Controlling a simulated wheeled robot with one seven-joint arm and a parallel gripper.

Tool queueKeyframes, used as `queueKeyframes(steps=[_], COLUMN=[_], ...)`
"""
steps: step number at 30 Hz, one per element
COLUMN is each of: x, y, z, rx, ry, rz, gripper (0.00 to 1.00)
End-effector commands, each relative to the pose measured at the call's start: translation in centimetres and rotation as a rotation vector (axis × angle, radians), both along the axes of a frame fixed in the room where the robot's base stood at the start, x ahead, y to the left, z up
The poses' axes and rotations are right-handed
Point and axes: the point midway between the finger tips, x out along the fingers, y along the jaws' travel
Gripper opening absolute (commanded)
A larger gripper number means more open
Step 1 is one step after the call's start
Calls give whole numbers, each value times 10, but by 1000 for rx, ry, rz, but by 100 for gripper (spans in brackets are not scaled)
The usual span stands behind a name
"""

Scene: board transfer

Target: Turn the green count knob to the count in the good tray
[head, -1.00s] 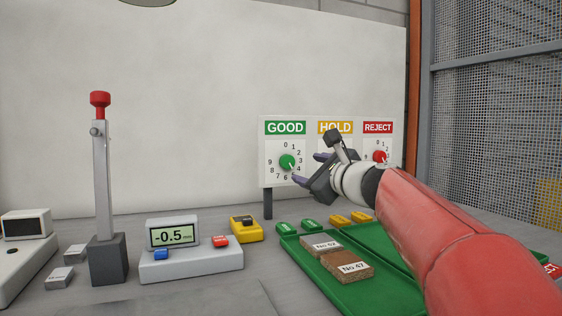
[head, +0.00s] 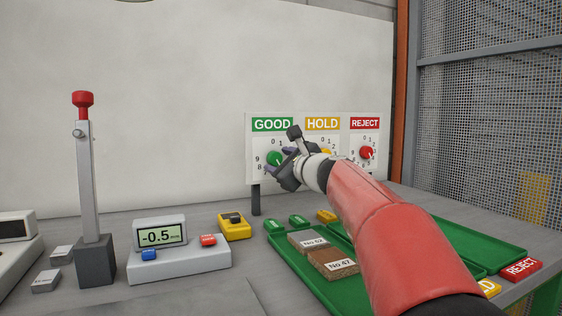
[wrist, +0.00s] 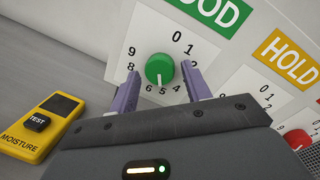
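The green count knob (head: 275,159) is on the GOOD panel of the white sign board; it also shows in the wrist view (wrist: 159,68), its white mark pointing about at 5. My gripper (wrist: 162,80) is open, with its purple fingers on either side of the knob's lower part. I cannot tell whether they touch it. In the head view my gripper (head: 277,172) covers part of that dial. The green tray (head: 306,290) on the table holds two visible boards, No 62 (head: 308,242) and No 47 (head: 333,264). My arm hides part of the trays.
A yellow HOLD knob (head: 326,152) and red REJECT knob (head: 366,153) sit to the right. A yellow moisture meter (head: 234,227), a gauge reading -0.5 (head: 180,262) and a red-topped lever (head: 84,180) stand left. A mesh fence (head: 490,120) is at right.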

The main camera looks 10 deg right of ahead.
Motion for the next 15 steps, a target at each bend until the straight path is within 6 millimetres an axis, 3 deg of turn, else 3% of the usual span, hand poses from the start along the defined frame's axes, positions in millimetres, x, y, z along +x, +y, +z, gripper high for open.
queueKeyframes(steps=[1, 8, 15], x=[0, 0, 0], y=[0, 0, 0], z=[0, 0, 0], rx=[0, 0, -17], ry=[0, 0, -3], rz=[0, 0, 0], gripper=[41, 11, 10])
